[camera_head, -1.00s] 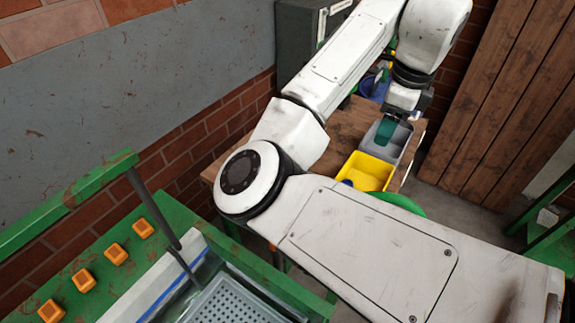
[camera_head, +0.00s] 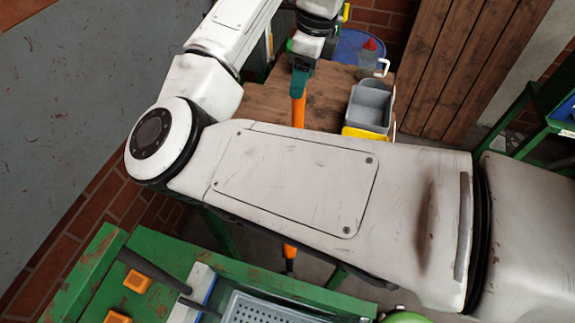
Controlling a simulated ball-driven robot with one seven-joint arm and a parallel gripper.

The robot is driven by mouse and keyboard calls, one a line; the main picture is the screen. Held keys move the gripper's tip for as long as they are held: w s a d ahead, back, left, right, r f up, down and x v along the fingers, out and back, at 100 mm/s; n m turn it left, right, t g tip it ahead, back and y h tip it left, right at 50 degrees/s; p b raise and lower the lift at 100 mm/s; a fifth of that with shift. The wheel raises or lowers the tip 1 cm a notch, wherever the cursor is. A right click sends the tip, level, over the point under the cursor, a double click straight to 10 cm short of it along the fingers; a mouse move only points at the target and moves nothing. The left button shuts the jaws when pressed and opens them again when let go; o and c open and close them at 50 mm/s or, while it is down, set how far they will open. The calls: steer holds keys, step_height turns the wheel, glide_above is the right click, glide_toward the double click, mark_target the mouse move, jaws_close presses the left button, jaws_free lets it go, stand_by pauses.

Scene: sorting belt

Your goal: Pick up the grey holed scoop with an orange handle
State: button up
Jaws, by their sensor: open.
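An orange bar (camera_head: 298,110), which looks like a handle, shows in the head view just below my gripper, against the wooden table. A second orange piece with a dark end (camera_head: 290,252) shows below my forearm. I cannot tell whether the two are one handle, as my arm hides the space between. No grey holed scoop head can be made out with certainty. My gripper (camera_head: 300,86), with teal fingers, is open and points down right above the upper orange bar. I cannot tell whether its fingers touch the bar.
A grey bin (camera_head: 370,97) and a yellow bin (camera_head: 366,133) stand at the right of the wooden table (camera_head: 262,103). A green machine frame (camera_head: 85,262) with a perforated grey tray (camera_head: 262,308) is in front.

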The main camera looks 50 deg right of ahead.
mark_target(297, 102)
steer(key=shift+w+f, duration=0.2)
steer(key=shift+f, duration=0.7)
steer(key=shift+w+a+f+p, duration=0.1)
steer(key=shift+f+p, duration=0.3)
steer(key=shift+f, duration=0.95)
steer(key=shift+w+a+f+p, duration=0.1)
steer(key=shift+f+p, duration=0.3)
steer(key=shift+f, duration=0.95)
jaws_close()
